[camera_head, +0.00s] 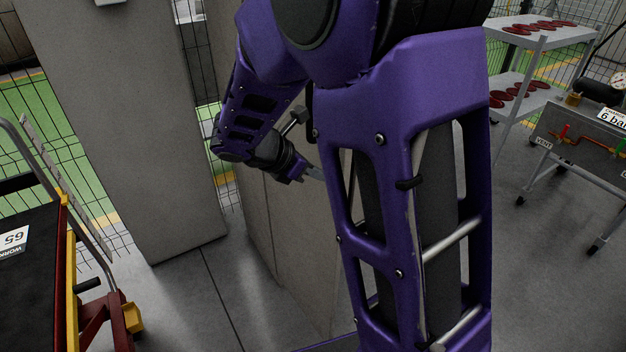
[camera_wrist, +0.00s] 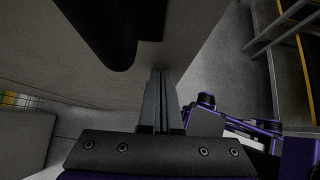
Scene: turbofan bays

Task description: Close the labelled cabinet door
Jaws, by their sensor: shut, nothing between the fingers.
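A tall grey cabinet body or door (camera_head: 295,235) stands behind my arm in the head view, partly hidden by it. A second tall grey panel (camera_head: 135,130) stands to its left, with floor showing between them. I cannot tell which face is the door, and no cabinet label is readable. My gripper (camera_head: 316,173) is shut and empty, close to the grey surface. In the wrist view, the shut fingers (camera_wrist: 160,92) point along a grey panel (camera_wrist: 55,55); I cannot tell whether they touch it. A dark shape (camera_wrist: 118,35), unclear, hangs over that panel.
A dark-topped cart (camera_head: 35,265) stands at the left. A shelf unit (camera_head: 530,85) with red discs and a wheeled test bench (camera_head: 585,150) stand at the right. Wire fencing (camera_head: 70,150) runs behind. Some grey floor (camera_head: 205,300) is clear at the lower left.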

